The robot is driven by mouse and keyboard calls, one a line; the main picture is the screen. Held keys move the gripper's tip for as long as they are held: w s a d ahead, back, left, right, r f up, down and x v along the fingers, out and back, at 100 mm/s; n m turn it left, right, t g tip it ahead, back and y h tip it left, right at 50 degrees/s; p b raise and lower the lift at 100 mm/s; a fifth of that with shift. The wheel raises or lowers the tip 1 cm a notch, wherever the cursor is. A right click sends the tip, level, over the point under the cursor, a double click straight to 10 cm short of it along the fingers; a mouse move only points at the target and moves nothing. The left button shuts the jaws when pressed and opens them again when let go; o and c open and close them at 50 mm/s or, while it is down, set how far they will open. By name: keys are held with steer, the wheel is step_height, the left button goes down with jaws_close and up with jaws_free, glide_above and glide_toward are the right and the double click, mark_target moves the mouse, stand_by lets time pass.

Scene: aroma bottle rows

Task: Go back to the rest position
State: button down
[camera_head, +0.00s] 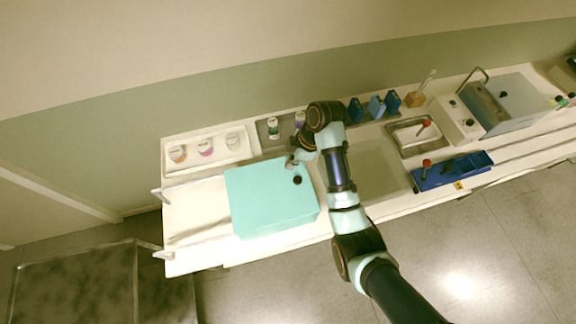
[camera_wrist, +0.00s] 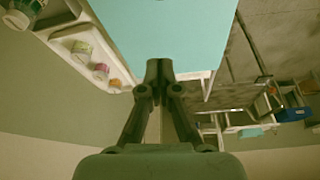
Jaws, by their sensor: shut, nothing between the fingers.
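My gripper (camera_wrist: 158,75) is in the wrist view, with its fingers together and empty. In the head view my arm reaches in from the lower right, and its wrist end is by the upper right corner of a teal box (camera_head: 268,200). The teal box also fills the top middle of the wrist view (camera_wrist: 170,30). I cannot tell whether the gripper touches the box.
A green-labelled bottle (camera_head: 273,128) and a purple one (camera_head: 299,121) stand in a grey tray behind the box. Blue holders (camera_head: 376,106), a metal basin (camera_head: 404,146) and a blue rack (camera_head: 452,172) lie to the right.

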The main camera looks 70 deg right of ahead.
stand_by(0.4)
steer(key=w+a+r+m+t+h+p, duration=0.1)
steer(key=w+a+r+t+p, duration=0.15)
steer(key=w+a+r, duration=0.6)
steer(key=w+a+r+m+t+h+p, duration=0.15)
steer(key=w+a+r+p, duration=0.35)
steer(key=a, duration=0.6)
steer(key=a+r+m+t+p, duration=0.2)
steer(key=a+r+t, duration=0.3)
steer(key=a+r, duration=1.1)
steer(key=s+a+y, duration=0.1)
steer(key=a, duration=0.1)
steer(key=shift+a+r, duration=0.3)
steer(key=shift+r, duration=0.1)
steer(key=shift+m, duration=0.25)
